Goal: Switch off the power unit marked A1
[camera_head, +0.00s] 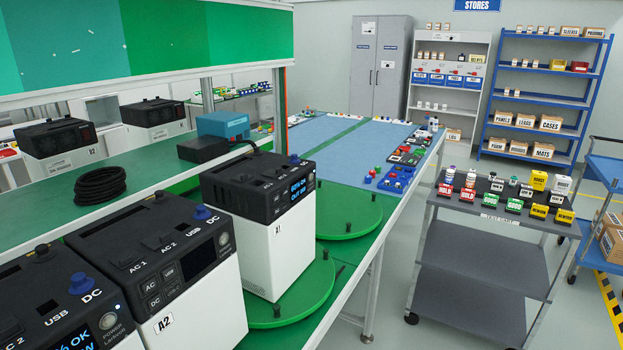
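The power unit marked A1 (281,240) has a white body and a black top section, and stands upright on a green turntable (300,303) at the centre of the view. Its label A1 shows on the white front. Its display (302,188) is lit with blue text, partly legible as OK and OUT. A blue knob (294,159) sits on its top near the right corner. Small buttons beside the display are too small to read. Neither of my grippers is in view.
Unit A2 (199,310), with a dark display, stands in front left of A1. Another unit with a lit display (76,342) is at the bottom left. A black cable coil (99,184) lies on the green shelf. A grey cart (487,292) stands right, beyond open floor.

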